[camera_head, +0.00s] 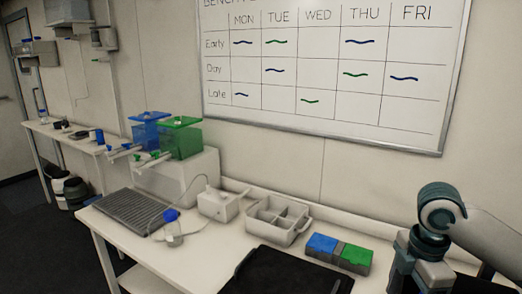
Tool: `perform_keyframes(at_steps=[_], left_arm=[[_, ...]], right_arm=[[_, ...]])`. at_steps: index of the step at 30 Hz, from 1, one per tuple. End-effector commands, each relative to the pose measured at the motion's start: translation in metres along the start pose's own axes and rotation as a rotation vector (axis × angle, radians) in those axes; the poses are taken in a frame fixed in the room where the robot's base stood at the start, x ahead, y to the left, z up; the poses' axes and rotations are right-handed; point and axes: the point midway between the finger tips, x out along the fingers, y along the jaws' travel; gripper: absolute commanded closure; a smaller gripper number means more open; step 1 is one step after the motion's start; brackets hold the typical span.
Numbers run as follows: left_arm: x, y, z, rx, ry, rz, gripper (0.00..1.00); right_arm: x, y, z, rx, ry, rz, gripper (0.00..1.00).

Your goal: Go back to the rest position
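Part of my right arm (436,235), grey and dark teal, shows at the lower right, above the right end of the bench. Only its links and joints show; its gripper fingers are not in view. My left arm and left gripper are not in view. The task names no other object.
The white bench (210,262) carries a black tray (285,272), blue and green blocks (338,251), a divided grey caddy (273,219), a blue-capped bottle (172,231), a ridged grey mat (128,211), and blue (149,131) and green (180,138) containers on a white box. A whiteboard (335,65) hangs behind.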

Motion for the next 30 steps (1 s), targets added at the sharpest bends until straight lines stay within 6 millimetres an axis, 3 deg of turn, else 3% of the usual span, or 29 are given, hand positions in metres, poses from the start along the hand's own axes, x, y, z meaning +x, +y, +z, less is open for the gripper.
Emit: perform_keyframes(at_steps=[11,20,30], left_arm=[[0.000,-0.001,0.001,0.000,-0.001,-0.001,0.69],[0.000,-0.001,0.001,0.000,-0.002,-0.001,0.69],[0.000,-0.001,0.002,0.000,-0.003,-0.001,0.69]], right_arm=[[0.047,-0.002,-0.034,0.037,0.054,0.034,0.26],[0.116,-0.017,-0.088,0.154,0.170,0.084,0.26],[0.184,-0.054,-0.137,0.411,0.317,0.133,0.26]])
